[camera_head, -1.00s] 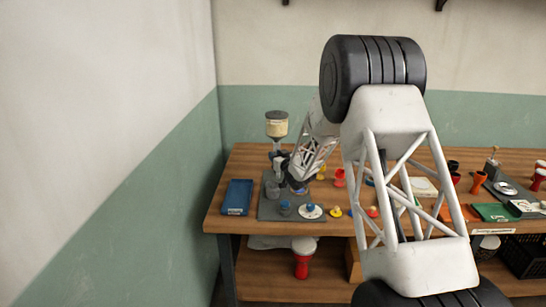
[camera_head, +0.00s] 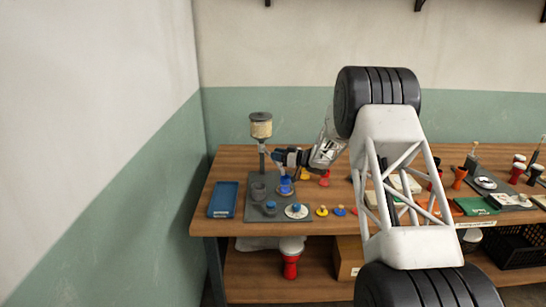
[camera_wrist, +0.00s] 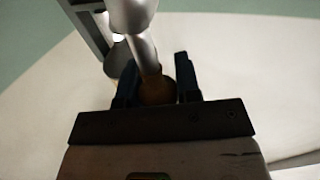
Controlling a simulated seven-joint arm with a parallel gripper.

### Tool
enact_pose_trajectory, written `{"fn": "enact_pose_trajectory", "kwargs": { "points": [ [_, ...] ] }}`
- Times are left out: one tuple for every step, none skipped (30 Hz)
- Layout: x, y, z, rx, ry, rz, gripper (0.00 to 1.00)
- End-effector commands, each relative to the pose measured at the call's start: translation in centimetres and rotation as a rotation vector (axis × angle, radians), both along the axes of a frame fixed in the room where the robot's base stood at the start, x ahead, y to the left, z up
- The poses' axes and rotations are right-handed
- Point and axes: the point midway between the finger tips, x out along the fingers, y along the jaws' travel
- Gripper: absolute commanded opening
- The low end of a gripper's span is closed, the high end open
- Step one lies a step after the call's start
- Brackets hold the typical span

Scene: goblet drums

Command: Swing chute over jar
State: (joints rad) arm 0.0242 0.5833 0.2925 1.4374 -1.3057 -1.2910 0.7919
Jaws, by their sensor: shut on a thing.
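The hopper (camera_head: 261,125), a cream cylinder with a dark top, stands on a thin post at the back of the grey mat (camera_head: 293,196). My gripper (camera_head: 277,156) reaches in from the right, just below the hopper. In the wrist view my gripper (camera_wrist: 157,84) is shut on a round brown knob (camera_wrist: 157,92) between its dark fingers. A grey metal tube (camera_wrist: 143,48), apparently the chute, runs up from beside the knob. A blue cup (camera_head: 286,186) and a grey jar-like cup (camera_head: 258,191) stand on the mat below. I cannot tell which is the jar, or where the chute's mouth points.
A blue tray (camera_head: 223,200) lies left of the mat. A white dish with a blue piece (camera_head: 296,210) is at the mat's front right. Small coloured goblet pieces stand to the right, partly behind my arm. The wall is close on the left.

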Motion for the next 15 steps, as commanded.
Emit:
{"fn": "enact_pose_trajectory", "kwargs": {
  "points": [
    [0.29,-0.29,0.02,0.0,-0.002,0.022,0.0],
    [0.41,-0.43,0.03,0.0,-0.003,0.035,0.0],
    [0.51,-0.59,0.01,0.0,-0.002,0.053,0.0],
    [0.59,-0.69,0.01,0.001,-0.001,0.063,0.0],
    [0.66,-0.77,0.04,0.001,-0.001,0.073,0.0],
    [0.74,-0.86,0.09,0.0,-0.002,0.085,0.0],
    [0.78,-0.91,0.11,0.0,-0.003,0.093,0.0],
    [0.84,-0.96,0.11,0.0,-0.003,0.099,0.0],
    [0.87,-1.01,0.1,0.0,-0.002,0.105,0.0],
    [0.9,-1.03,0.09,0.0,-0.002,0.109,0.0],
    [0.92,-1.05,0.09,0.0,-0.002,0.112,0.0],
    [0.92,-1.06,0.09,0.001,-0.001,0.115,0.0],
    [0.94,-1.08,0.09,0.001,-0.001,0.117,0.0],
    [0.94,-1.09,0.09,0.001,-0.001,0.118,0.0],
    [0.95,-1.1,0.09,0.001,-0.001,0.118,0.0]
  ]
}}
